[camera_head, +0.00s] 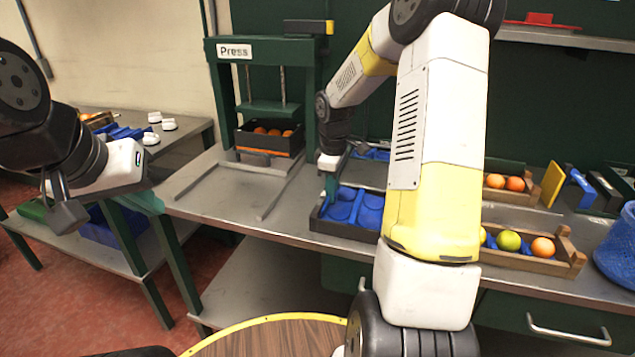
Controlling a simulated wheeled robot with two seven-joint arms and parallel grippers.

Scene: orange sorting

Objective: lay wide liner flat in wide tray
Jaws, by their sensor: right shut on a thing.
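A dark tray (335,228), which looks like the wide tray, stands near the front edge of the steel counter. A blue liner (343,210) with rounded cups shows within its walls. My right arm hides its right part, and I cannot tell whether it lies fully flat. My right gripper (331,185) points down at the left end of the tray and is shut on the blue liner's left end; the contact is small in view. My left gripper (62,205) hangs far left, away from the tray; its finger gap is unclear.
A green press (265,107) holds a crate of oranges (268,145) at the left. Wooden crates with fruit (543,247) stand to the right, beside a blue basket (619,245). More blue material (376,153) lies behind the tray. The counter left of the tray is clear.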

